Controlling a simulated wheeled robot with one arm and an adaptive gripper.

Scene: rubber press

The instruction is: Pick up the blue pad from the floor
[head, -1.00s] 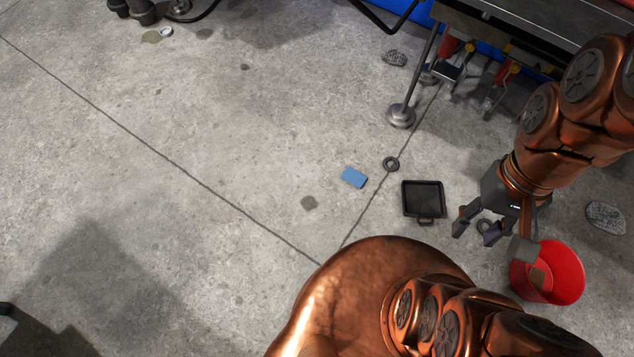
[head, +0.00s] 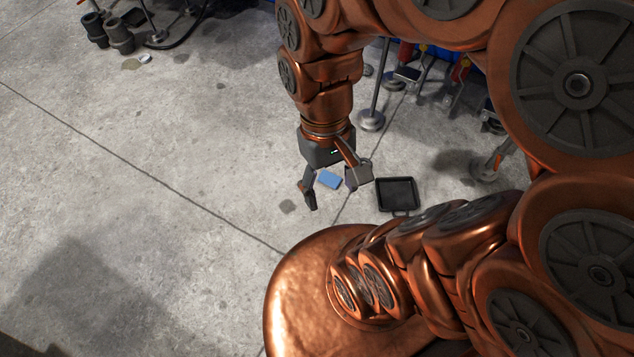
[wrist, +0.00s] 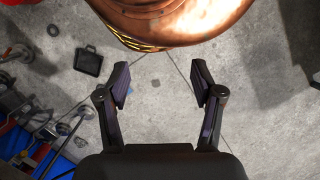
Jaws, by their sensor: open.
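The blue pad (head: 329,179) lies flat on the concrete floor. In the head view it shows between the fingers of my gripper (head: 331,191), which is open and empty. My gripper appears to be above the floor, with the pad seen past it; the exact height is hard to tell. In the wrist view both fingers of my gripper (wrist: 162,80) are spread wide. A small bluish patch (wrist: 130,90) shows just beside the left finger there, likely the pad, mostly hidden by that finger.
A black tray (head: 397,194) lies on the floor right of the pad; it also shows in the wrist view (wrist: 89,61). A metal stand foot (head: 371,121) stands behind.

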